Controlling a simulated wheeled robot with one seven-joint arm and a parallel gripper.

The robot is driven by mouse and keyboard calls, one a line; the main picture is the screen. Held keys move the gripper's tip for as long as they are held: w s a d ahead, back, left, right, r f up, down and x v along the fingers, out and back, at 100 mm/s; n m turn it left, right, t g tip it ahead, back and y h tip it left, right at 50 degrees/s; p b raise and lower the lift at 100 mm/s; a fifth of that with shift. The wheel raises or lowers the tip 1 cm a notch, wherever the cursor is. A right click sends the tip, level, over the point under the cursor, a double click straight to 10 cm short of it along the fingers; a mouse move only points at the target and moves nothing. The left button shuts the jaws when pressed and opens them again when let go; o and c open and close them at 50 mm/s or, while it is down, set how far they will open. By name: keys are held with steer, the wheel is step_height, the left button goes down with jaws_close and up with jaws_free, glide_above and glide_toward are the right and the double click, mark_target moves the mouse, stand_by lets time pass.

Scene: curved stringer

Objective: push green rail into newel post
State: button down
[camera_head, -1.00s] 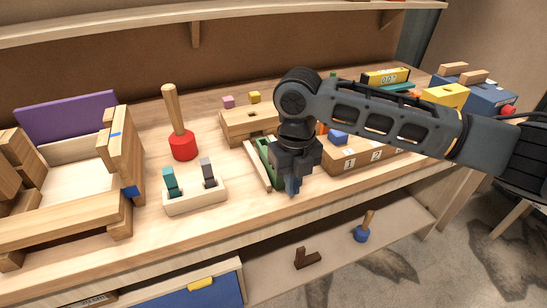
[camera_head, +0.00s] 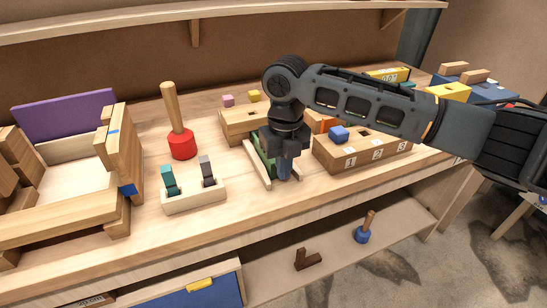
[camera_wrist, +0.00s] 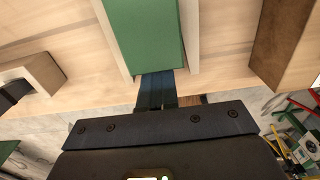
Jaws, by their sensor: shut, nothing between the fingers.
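The green rail (camera_head: 262,163) lies between two pale wooden guide strips on the bench, mostly hidden by my gripper in the head view. In the wrist view the green rail (camera_wrist: 143,32) runs away from me between the pale strips. A wooden block (camera_head: 238,126), seemingly the newel post, stands behind the strips; the join with the rail is hidden. My gripper (camera_head: 284,174) points down at the near end of the rail. In the wrist view its dark blue fingers (camera_wrist: 157,90) are shut and empty, at the rail's near end; contact is not certain.
A numbered wooden block (camera_head: 362,152) with a blue cube stands close on the right. A pale holder (camera_head: 194,197) with two small pegs and a red mallet (camera_head: 182,144) stand on the left. The bench's front strip is clear.

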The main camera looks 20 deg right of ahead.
steer(key=shift+w+b, duration=0.9)
steer(key=shift+w, duration=1.65)
steer(key=shift+s, duration=0.15)
steer(key=shift+s+r+p, duration=0.15)
steer(key=shift+s+p, duration=0.5)
steer(key=shift+p, duration=0.2)
steer(key=shift+s+p, duration=0.4)
steer(key=shift+s, duration=0.35)
step_height(320, 180, up, 7)
steer(key=p, duration=0.5)
steer(key=shift+f, duration=0.2)
